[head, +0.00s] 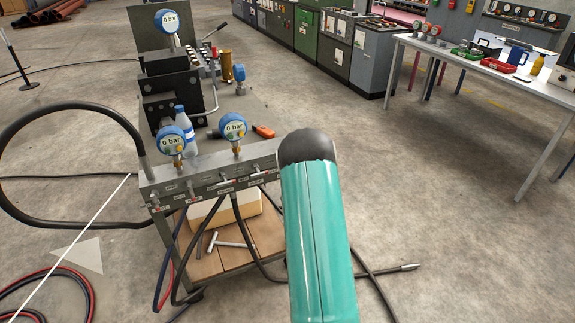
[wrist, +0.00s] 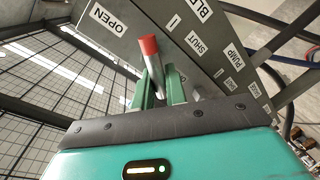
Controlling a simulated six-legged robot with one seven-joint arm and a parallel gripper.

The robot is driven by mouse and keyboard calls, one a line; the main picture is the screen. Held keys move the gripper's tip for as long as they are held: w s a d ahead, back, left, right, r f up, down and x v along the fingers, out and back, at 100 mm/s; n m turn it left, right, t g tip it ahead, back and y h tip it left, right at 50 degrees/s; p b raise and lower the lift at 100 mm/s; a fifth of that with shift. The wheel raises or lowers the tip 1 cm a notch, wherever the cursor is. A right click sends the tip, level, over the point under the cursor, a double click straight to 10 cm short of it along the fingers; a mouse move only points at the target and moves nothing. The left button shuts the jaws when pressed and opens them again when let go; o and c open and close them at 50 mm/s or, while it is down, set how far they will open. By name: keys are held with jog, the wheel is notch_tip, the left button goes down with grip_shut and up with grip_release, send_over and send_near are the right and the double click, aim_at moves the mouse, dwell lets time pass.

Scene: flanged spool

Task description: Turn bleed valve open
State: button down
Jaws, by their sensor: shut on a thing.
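The bleed valve's lever (wrist: 149,46) shows in the wrist view as a grey metal bar with a red tip. It stands out from a grey panel (wrist: 190,22) with labels reading OPEN, SHUT, PUMP and a partly cut-off BLE. My gripper (wrist: 160,82) has its green fingers closed about the lever, with the red tip showing beyond them. The OPEN label (wrist: 109,17) lies up and left of the lever, the SHUT label (wrist: 195,43) to its right. In the head view my teal arm hides the gripper and the right end of the grey manifold (head: 215,178).
Blue gauges (head: 171,139) and (head: 233,127) on the manifold read 0 bar. A white-and-blue bottle (head: 184,127) stands behind them. Black hoses (head: 240,225) hang in front of the cart. A workbench (head: 480,65) stands at right, with open floor between.

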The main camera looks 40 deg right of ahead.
jog(key=n, duration=0.1)
jog(key=n+h, duration=0.1)
jog(key=n, duration=0.1)
jog(key=shift+a+f+n+g, duration=0.2)
jog(key=shift+f+n+g, duration=0.1)
jog(key=shift+f, duration=0.05)
jog(key=shift+f+n+h, duration=0.15)
jog(key=shift+n+h, duration=0.15)
jog(key=shift+n, duration=0.7)
jog(key=c, duration=1.5)
grip_release()
jog(key=shift+c, duration=0.2)
jog(key=v, duration=1.3)
jog(key=shift+s+r, duration=0.25)
jog(key=shift+s, duration=0.05)
jog(key=shift+a, duration=0.15)
